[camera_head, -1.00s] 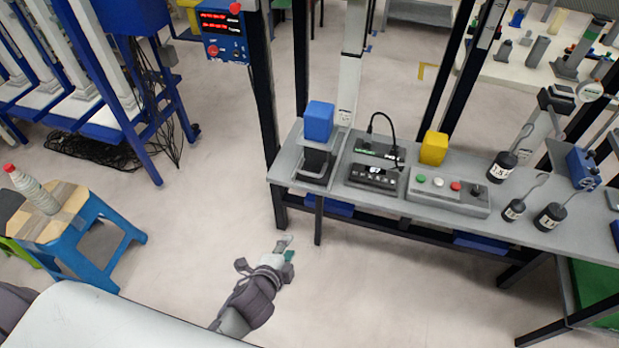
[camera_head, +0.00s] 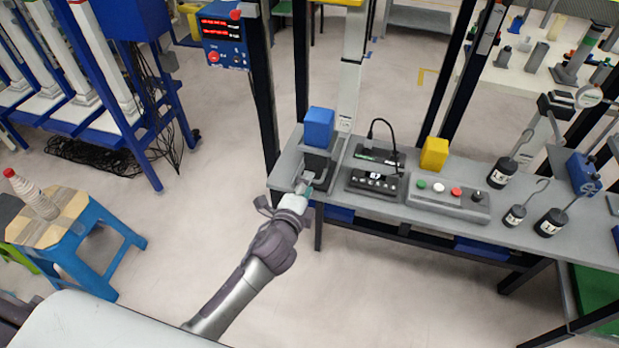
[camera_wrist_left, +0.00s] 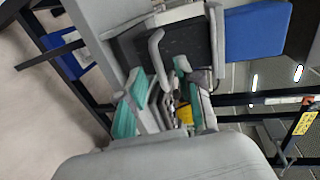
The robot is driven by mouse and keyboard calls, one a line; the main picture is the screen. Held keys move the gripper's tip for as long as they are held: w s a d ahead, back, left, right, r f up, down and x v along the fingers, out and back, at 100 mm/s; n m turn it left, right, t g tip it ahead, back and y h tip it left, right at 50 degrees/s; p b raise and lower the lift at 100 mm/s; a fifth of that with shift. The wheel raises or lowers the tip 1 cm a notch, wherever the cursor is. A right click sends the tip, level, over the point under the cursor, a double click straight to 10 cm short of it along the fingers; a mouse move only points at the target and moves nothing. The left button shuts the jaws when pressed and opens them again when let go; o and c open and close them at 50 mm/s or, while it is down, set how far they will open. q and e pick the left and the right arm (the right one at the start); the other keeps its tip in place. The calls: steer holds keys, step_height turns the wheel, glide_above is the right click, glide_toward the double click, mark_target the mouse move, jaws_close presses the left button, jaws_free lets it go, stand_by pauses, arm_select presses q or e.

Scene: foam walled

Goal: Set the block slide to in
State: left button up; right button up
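The block slide (camera_head: 320,163) is a dark and grey unit at the left end of the grey table, with a blue block (camera_head: 319,127) on top. In the left wrist view the blue block (camera_wrist_left: 257,32) is at the upper right, beside the dark slide body (camera_wrist_left: 178,47) with a grey bent handle (camera_wrist_left: 156,55). My left gripper (camera_head: 304,187) is at the slide's front, low by the table edge. In the wrist view its teal-padded fingers (camera_wrist_left: 165,88) are apart, with the handle's end near or between them. I cannot tell whether they touch it. My right gripper is not in view.
Right of the slide stand a small display box (camera_head: 375,181), a button panel (camera_head: 448,198), a yellow block (camera_head: 434,153) and several dark hooked weights (camera_head: 515,215). Dark uprights rise behind the table. A blue stool (camera_head: 75,245) stands at the left; the floor between is clear.

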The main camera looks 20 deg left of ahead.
mark_target(316, 162)
arm_select(q)
steer(key=shift+x, duration=1.45)
steer(key=shift+c, duration=0.3)
jaws_close()
